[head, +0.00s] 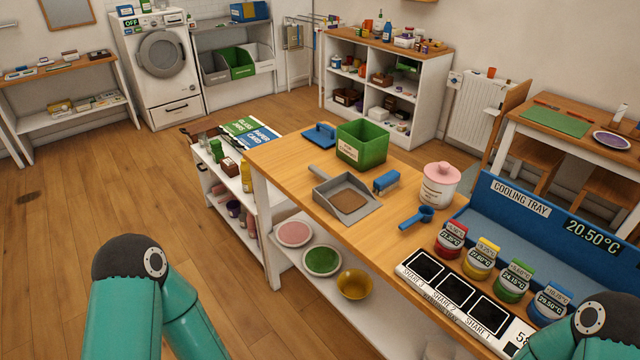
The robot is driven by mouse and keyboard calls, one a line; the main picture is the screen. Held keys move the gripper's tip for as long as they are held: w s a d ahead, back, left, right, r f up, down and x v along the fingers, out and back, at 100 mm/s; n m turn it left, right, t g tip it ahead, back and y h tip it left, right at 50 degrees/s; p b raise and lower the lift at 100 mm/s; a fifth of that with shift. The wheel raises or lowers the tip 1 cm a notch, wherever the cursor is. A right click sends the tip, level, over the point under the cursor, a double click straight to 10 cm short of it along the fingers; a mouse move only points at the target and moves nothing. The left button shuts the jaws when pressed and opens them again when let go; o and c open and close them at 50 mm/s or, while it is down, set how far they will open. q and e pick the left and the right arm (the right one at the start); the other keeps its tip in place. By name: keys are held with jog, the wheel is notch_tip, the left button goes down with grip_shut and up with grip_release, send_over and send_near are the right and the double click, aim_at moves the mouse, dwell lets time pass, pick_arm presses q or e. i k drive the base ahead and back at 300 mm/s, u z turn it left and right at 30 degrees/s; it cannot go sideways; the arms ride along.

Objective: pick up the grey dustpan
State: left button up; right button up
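The grey dustpan (336,191) lies on the wooden top of the counter, left of its middle. Its short handle points to the back left, and a brown patch shows inside the pan. Nothing is touching it from above. My teal arms come in at the bottom left and bottom right corners, both short of the dustpan. Neither gripper is in the picture.
A blue scoop (416,218), a pink-lidded jar (438,186) and the blue cooling tray (530,222) stand further right. Floor at left is clear.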

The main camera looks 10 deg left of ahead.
aim_at(345, 197)
jog(key=u, duration=0.3)
jog(key=i, duration=0.65)
jog(key=u, duration=0.5)
jog(key=k, duration=0.9)
jog(key=u, duration=0.2)
jog(key=i, duration=0.85)
jog(key=z, duration=0.05)
